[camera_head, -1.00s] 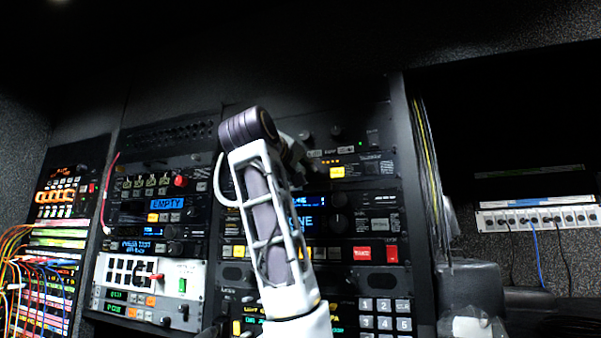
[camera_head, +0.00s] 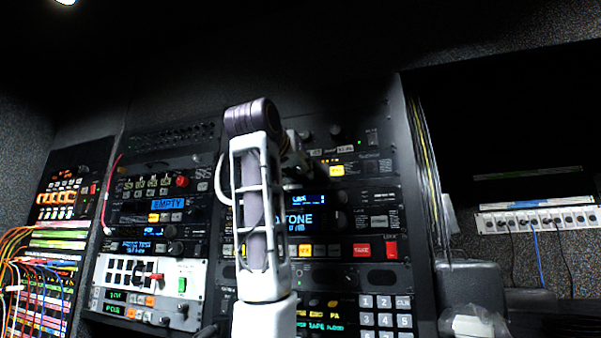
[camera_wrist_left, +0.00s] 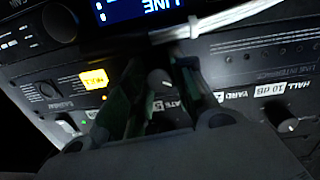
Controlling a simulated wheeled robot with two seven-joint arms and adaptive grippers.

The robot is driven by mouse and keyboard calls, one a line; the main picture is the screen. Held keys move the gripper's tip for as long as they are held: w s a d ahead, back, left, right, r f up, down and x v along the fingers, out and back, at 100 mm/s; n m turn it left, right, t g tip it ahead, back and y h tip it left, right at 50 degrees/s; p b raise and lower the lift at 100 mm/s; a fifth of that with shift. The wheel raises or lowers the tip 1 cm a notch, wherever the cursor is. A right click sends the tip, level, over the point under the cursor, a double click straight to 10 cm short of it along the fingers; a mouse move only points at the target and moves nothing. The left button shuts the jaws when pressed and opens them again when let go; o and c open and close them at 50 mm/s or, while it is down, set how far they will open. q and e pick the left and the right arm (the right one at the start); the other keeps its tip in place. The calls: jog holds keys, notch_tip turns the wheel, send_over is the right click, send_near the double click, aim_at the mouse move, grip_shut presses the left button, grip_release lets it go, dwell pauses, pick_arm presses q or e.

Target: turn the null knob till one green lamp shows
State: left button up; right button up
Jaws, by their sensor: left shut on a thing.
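My left gripper (camera_wrist_left: 160,98) has its fingers around a small dark knob (camera_wrist_left: 158,79) with a pale top on the line panel (camera_wrist_left: 255,75); the knob's label cannot be read. In the head view the forearm hides most of this gripper (camera_head: 292,152) and the held knob. A row of small dark dots (camera_wrist_left: 248,52) shows on the panel in the wrist view; none looks lit green. A small green light (camera_wrist_left: 83,120) glows near the panel's end, beside a switch. It also shows in the head view (camera_head: 358,142). My right gripper is out of view.
A lit yellow button (camera_wrist_left: 122,75) sits beside the gripper. Another knob (camera_wrist_left: 288,125) stands beyond it. A pale cable (camera_wrist_left: 225,20) runs close to the fingers.

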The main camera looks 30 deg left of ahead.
pick_arm(q)
jog(key=m, duration=0.3)
jog(key=shift+f+m, duration=0.1)
jog(key=shift+m, duration=0.2)
jog(key=shift+m+y+b, duration=0.3)
jog(key=shift+m+b, duration=0.05)
jog(key=shift+m, duration=1.35)
jog(key=o, duration=1)
jog(key=shift+o, duration=0.2)
jog(key=shift+s, duration=0.1)
jog(key=v, duration=0.7)
jog(key=shift+s, duration=0.15)
